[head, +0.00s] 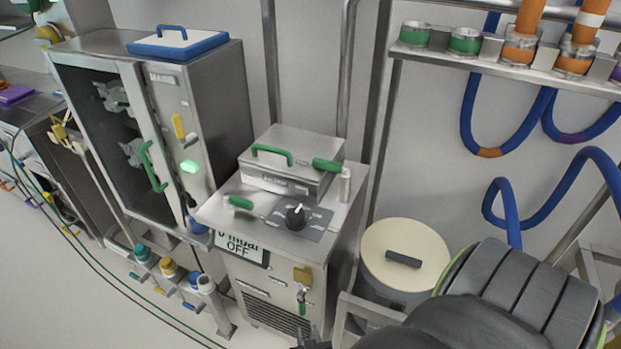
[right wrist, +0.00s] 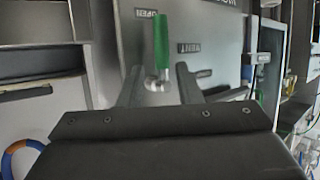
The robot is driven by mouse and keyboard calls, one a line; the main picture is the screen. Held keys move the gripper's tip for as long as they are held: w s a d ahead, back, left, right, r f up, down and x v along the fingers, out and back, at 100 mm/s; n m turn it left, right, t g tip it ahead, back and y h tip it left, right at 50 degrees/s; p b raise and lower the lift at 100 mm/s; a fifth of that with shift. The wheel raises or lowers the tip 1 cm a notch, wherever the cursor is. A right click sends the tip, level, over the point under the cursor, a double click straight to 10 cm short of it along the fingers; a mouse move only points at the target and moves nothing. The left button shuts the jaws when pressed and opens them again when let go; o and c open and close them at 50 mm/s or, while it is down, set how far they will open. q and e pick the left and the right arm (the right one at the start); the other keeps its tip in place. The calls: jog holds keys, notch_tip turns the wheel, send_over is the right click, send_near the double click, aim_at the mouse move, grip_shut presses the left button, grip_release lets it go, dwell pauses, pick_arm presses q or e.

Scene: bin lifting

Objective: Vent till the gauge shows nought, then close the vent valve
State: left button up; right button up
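The gauge display (head: 242,247) on the front of the steel unit reads about 0 mbar and OFF. Below it to the right is a brass-coloured fitting (head: 303,274) with a small green lever (head: 303,303), apparently the vent valve. In the right wrist view a green lever (right wrist: 161,38) lies along the plate from a metal pivot, its free end near an OPEN label (right wrist: 147,13). My right gripper (right wrist: 157,86) is open, its fingers either side of the pivot with gaps. It shows partly at the head view's bottom edge (head: 312,338). My left gripper is not in view.
The unit's top carries a black knob (head: 296,214), a green handle (head: 240,202) and a lidded steel chamber (head: 290,160). A round cream-lidded drum (head: 405,254) stands close on the right. A glass-door cabinet (head: 130,120) stands left. Blue hoses (head: 510,200) hang at right.

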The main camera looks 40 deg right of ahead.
jog(key=v, duration=0.5)
jog(key=shift+s+a, duration=0.1)
jog(key=shift+s, duration=0.05)
dwell(0.3)
jog(key=s+a+f+n+g+y, duration=0.2)
jog(key=s+f+n+g+y, duration=0.15)
jog(key=s+f+y, duration=0.55)
jog(key=s+d+f+n+g+h, duration=0.1)
jog(key=s+d+f+g, duration=0.2)
jog(key=s, duration=0.4)
jog(key=s+d+f+n+g+h, duration=0.1)
jog(key=s+d+f+g, duration=0.1)
jog(key=s+f, duration=0.3)
jog(key=s+g, duration=0.1)
jog(key=s, duration=0.2)
jog(key=shift+s+d+h, duration=0.3)
jog(key=shift+s+d, duration=0.05)
jog(key=shift+f+n+g, duration=0.1)
jog(key=shift+n+g, duration=0.15)
